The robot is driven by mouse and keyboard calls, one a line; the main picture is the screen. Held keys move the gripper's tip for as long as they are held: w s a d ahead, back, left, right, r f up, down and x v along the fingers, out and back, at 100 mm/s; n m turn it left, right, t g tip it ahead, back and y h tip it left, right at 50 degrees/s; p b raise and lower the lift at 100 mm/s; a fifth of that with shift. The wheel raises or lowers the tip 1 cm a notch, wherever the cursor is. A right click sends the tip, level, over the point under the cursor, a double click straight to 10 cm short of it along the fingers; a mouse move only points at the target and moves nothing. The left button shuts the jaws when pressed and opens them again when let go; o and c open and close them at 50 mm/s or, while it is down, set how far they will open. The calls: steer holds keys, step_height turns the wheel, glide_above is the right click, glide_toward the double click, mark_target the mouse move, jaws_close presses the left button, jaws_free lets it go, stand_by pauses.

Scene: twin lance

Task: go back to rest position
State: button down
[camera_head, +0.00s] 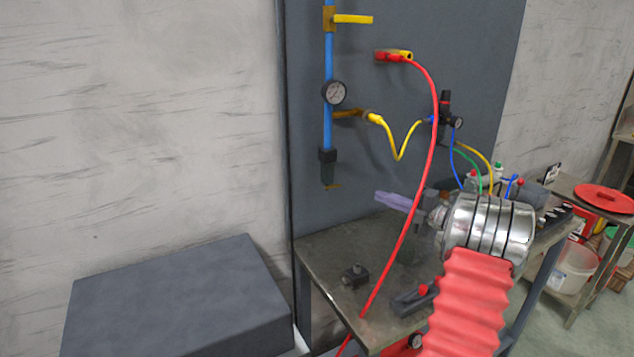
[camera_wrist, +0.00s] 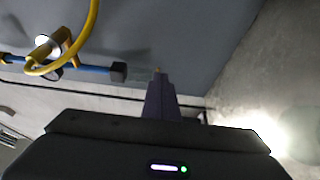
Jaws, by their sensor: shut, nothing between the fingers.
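My gripper (camera_head: 397,201) shows in the head view as purple fingers pointing left, in front of the grey panel and above the metal table. Its fingers are together with nothing between them. My arm's silver wrist section and red ribbed sleeve cover part of the table behind it. In the wrist view the purple fingers of my gripper (camera_wrist: 158,98) stand upright at the centre, shut, with the grey panel beyond them.
A blue pipe (camera_head: 328,60) with a gauge (camera_head: 334,92) runs down the grey panel (camera_head: 465,60). A red hose (camera_head: 432,130) and yellow hose (camera_head: 399,156) hang near my gripper. The metal table (camera_head: 325,262) holds small fittings. A dark box (camera_head: 180,300) stands left.

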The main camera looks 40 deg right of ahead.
steer(key=s+d+f+m+g+h, duration=0.4)
steer(key=d+f+m+g+h, duration=0.3)
steer(key=d+m+h, duration=0.7)
steer(key=s+a+r+m+g+y, duration=0.1)
steer(key=s+a, duration=0.5)
steer(key=a, duration=1.6)
steer(key=s+a+r+m+g+y, duration=0.2)
steer(key=s+a+r+m+y, duration=0.1)
steer(key=a, duration=1.9)
steer(key=s+a+r+m+g+y, duration=0.1)
steer(key=s+a+y, duration=0.4)
steer(key=a, duration=1.7)
steer(key=s+r+m, duration=0.1)
steer(key=s+r, duration=0.1)
steer(key=s, duration=0.2)
steer(key=shift+s+a+r+m+g+y, duration=0.2)
steer(key=shift+a+r+m+g+y, duration=0.1)
steer(key=shift+a+r+m+g, duration=0.1)
steer(key=c, duration=2.5)
jaws_free()
